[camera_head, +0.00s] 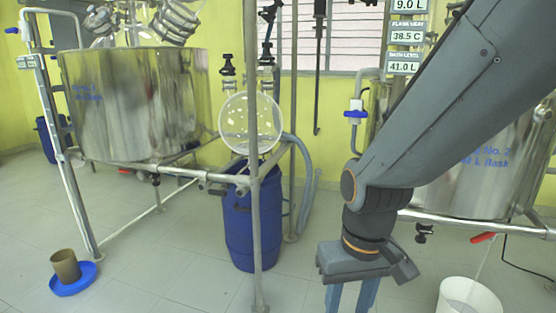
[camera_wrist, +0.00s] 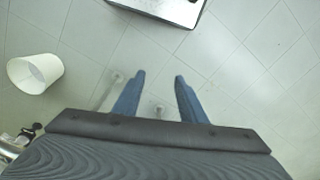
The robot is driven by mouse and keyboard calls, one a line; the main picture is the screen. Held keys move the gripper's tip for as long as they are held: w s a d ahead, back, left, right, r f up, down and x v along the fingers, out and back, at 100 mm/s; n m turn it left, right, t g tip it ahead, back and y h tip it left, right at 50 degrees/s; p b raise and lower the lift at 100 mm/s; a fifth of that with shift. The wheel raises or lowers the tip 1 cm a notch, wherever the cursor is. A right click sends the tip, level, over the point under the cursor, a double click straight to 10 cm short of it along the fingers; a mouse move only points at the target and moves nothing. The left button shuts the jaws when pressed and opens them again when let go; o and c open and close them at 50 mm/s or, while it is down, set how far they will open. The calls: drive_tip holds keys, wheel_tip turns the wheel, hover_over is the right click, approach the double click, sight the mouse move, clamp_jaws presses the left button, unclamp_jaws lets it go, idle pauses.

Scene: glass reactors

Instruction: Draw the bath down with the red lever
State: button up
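The red lever (camera_head: 483,237) sits below the metal bath (camera_head: 480,190) on the right, left of a thin pale line that runs down toward the white bucket (camera_head: 470,300). I cannot tell whether that line is water. The panel (camera_head: 406,68) reads bath level 41.0 L. My gripper (camera_head: 350,298) points down, left of the lever and bucket and apart from both. The wrist view shows my gripper (camera_wrist: 159,76) open and empty over the floor. The bucket shows there at left (camera_wrist: 36,74); the red lever does not.
A metal frame rail (camera_head: 480,222) runs under the right bath. A blue barrel (camera_head: 240,228) and frame post (camera_head: 255,200) stand left of my arm. A second bath (camera_head: 135,105) is at left. A dark-edged box (camera_wrist: 165,8) is at the wrist view's top. Floor below my gripper is clear.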

drive_tip(key=s+d+r+m+p, duration=0.1)
drive_tip(key=s+d+r+p, duration=0.1)
drive_tip(key=d+r+p, duration=0.5)
drive_tip(key=r+p, duration=0.1)
drive_tip(key=p, duration=0.2)
drive_tip(key=shift+r+m+h, duration=0.25)
drive_tip(key=shift+m+h, duration=0.05)
drive_tip(key=shift+m, duration=0.1)
drive_tip(key=shift+a, duration=0.15)
drive_tip(key=shift+c, duration=0.9)
idle(2.1)
